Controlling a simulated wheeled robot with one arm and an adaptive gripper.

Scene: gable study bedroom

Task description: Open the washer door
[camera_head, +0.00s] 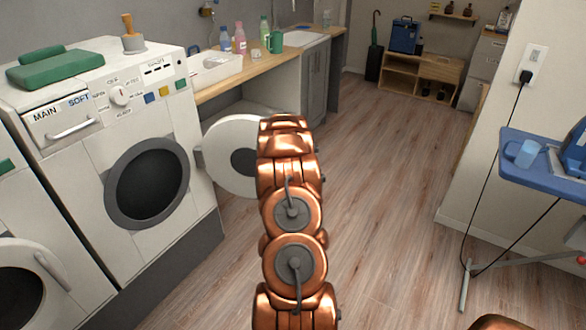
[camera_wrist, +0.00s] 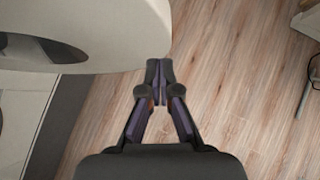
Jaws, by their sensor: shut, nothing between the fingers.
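The white washer (camera_head: 70,170) stands at the left in the head view, with a round dark opening (camera_head: 148,184) in its front. Its round white door (camera_head: 222,137) with dark glass is swung wide open to the right of the opening; my copper arm covers its right edge. In the wrist view the door (camera_wrist: 80,30) fills the upper left. My gripper (camera_wrist: 160,72) is shut and empty, with its fingertips at the door's lower right edge; I cannot tell whether they touch. In the head view my arm hides the gripper.
Another front-loading machine (camera_head: 30,280) stands at the left edge. A wooden counter (camera_head: 235,78) with bottles and a sink lies behind the door. A blue ironing board (camera_head: 520,165) with a cable stands at the right. The wooden floor (camera_head: 385,190) between is clear.

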